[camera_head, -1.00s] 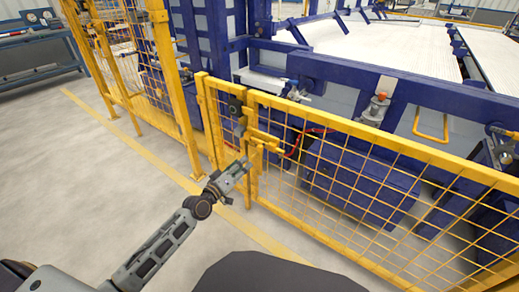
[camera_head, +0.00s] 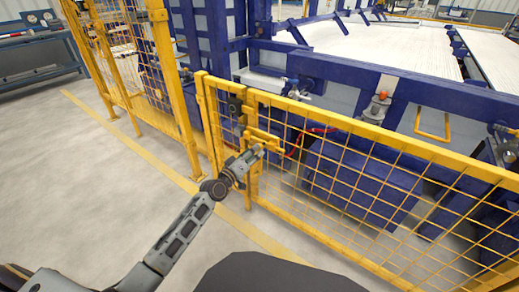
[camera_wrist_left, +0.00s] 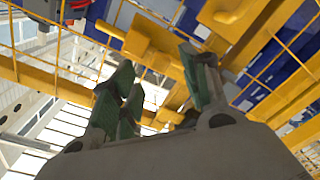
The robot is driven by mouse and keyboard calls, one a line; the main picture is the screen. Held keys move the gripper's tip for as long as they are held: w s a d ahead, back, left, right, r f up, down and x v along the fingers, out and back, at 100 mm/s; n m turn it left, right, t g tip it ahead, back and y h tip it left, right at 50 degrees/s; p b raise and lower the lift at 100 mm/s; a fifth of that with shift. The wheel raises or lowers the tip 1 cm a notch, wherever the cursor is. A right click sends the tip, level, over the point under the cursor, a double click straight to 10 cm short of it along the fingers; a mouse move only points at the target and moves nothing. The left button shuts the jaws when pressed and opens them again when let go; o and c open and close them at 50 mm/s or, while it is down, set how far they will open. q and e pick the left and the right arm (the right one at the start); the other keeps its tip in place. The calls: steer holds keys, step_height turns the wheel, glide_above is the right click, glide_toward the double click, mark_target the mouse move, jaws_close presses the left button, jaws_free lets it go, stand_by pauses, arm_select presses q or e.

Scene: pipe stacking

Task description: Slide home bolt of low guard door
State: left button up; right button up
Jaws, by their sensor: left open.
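The low guard door (camera_head: 375,175) is a yellow mesh panel, and it looks shut against its yellow post. Its yellow bolt (camera_head: 264,136) sits at the latch end, near the top rail. My left gripper (camera_head: 259,151) is just below and in front of the bolt, fingers open. In the left wrist view the green-padded fingers of the gripper (camera_wrist_left: 160,80) are spread with nothing between them. Yellow latch parts (camera_wrist_left: 150,45) show beyond the fingertips there. I cannot tell whether a finger touches the bolt. My right gripper is not in view.
A taller yellow fence (camera_head: 130,80) stands to the left. Blue machinery (camera_head: 365,185) and a red cable (camera_head: 300,141) lie behind the door mesh. A small dark box (camera_head: 235,105) is on the post near the latch. The floor (camera_head: 90,180) on the left is clear.

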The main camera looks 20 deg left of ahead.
mark_target(262, 145)
arm_select(q)
steer(key=b+x, duration=0.1)
steer(key=x, duration=0.3)
steer(key=shift+w+d, duration=0.1)
steer(key=shift+w, duration=0.5)
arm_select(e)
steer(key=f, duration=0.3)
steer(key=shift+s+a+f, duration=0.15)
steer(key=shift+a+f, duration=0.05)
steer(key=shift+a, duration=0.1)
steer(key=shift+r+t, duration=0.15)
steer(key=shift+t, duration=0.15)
arm_select(q)
jaws_close()
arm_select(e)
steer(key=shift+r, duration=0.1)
